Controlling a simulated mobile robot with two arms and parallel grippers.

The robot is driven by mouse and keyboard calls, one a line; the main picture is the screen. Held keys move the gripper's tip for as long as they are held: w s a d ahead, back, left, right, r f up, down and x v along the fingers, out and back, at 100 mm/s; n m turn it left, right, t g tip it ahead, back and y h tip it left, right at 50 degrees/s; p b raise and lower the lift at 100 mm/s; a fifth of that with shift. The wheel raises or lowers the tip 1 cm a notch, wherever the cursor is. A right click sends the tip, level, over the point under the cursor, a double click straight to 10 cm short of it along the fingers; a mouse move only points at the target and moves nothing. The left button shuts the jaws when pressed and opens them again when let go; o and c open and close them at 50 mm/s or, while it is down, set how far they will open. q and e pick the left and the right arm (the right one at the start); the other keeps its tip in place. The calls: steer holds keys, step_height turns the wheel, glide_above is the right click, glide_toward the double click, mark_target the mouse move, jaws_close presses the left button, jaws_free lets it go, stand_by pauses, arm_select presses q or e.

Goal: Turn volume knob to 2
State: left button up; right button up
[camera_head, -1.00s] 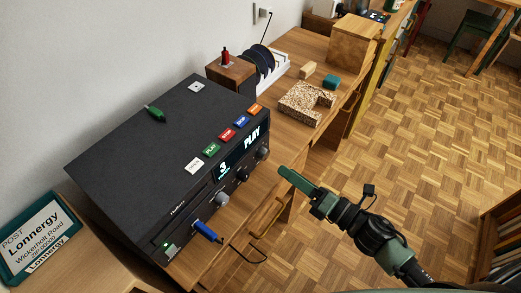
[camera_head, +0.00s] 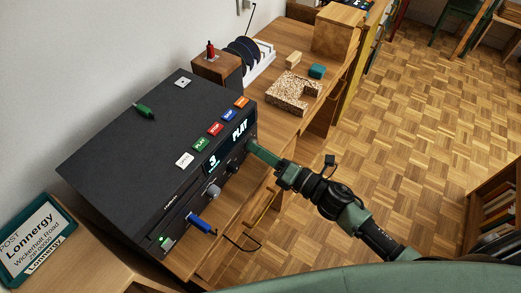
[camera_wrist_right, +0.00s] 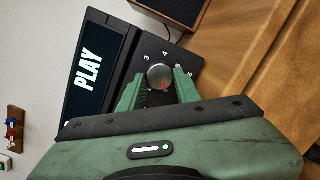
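The black player (camera_head: 140,135) stands on the wooden desk, with a lit display (camera_head: 239,131) reading PLAY and a 3. The volume knob (camera_wrist_right: 159,73) is a round grey dial with a red mark, ringed by numbers; 3, 4, 5 and a partly hidden one show. The red mark points toward my gripper, and its number is hidden. My right gripper (camera_wrist_right: 160,82) has one green finger on each side of the knob, with slight gaps showing. In the head view my right gripper (camera_head: 252,147) covers the knob at the player's far front end. My left gripper is out of view.
Other knobs (camera_head: 214,192) and a blue stick (camera_head: 201,224) project from the player's front. Coloured buttons (camera_head: 215,129) line its top edge. A wooden box (camera_head: 217,67) and a speckled block (camera_head: 293,93) stand beyond.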

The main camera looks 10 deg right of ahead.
jaws_close()
